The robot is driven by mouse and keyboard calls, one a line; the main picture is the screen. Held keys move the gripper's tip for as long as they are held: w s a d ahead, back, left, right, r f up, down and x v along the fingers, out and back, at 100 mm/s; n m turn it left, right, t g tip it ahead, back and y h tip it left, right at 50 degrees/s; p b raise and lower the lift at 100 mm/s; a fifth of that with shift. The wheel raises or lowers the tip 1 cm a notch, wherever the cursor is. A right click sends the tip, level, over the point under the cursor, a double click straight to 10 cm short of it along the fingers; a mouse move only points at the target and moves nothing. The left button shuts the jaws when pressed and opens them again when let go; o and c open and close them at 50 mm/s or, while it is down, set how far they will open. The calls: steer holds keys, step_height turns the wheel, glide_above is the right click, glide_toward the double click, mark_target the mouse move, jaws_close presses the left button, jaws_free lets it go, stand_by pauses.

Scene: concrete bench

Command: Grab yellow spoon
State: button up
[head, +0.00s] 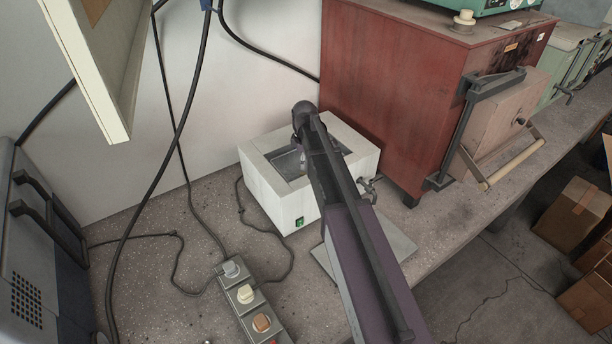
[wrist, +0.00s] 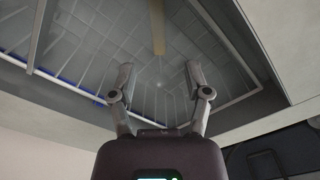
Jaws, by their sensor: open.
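A narrow, dull yellow strip (wrist: 157,26), which looks like part of the yellow spoon, shows at the top of the wrist view. It runs up out of the picture, so its full shape is cut off. It lies over a white wire rack (wrist: 90,35) in a metal basin. My gripper (wrist: 159,76) is open and empty, its two fingers apart below the strip in the picture. The strip lines up with the gap between them. In the head view, my arm hides most of my gripper over the white box (head: 270,200), and I cannot make out the spoon there.
The basin's pale rim (wrist: 285,45) surrounds the rack. A red cabinet (head: 390,90) stands right behind the box. A tap (head: 369,188) sticks out of the box's right side. A power strip (head: 252,305) and cables lie on the bench (head: 150,270) in front.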

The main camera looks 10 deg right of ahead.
mark_target(306, 173)
steer(key=shift+d+f+b, duration=0.15)
steer(key=shift+f+b, duration=0.65)
steer(key=shift+f, duration=0.05)
steer(key=shift+d+f+b, duration=0.15)
steer(key=shift+f+b, duration=0.65)
steer(key=shift+f, duration=0.05)
steer(key=shift+f+b, duration=0.9)
steer(key=shift+b, duration=0.05)
jaws_close()
